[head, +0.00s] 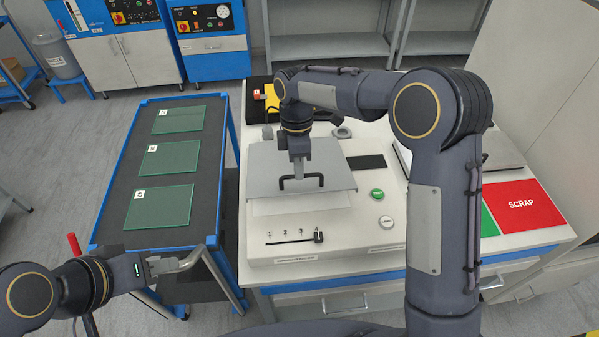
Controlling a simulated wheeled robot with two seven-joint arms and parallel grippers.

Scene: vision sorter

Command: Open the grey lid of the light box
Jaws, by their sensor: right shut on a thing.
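The light box (272,253) is a pale box on the workbench, with a slider, a green round button and a white round button on it. Its grey lid (265,164) has a black bar handle (285,184) at its front edge. A pale strip of the box shows below that edge; the lid looks slightly raised, but its angle is hard to judge. My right gripper (299,176) reaches down over the lid and is shut on the handle. My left gripper (164,265) is beside the cart's metal handle bar, low at left; whether its jaws are open is unclear.
A blue cart (108,213) with several green glass plates (170,157) stands left of the workbench. A red SCRAP area (520,204) and a green area lie at right. My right arm covers part of the bench.

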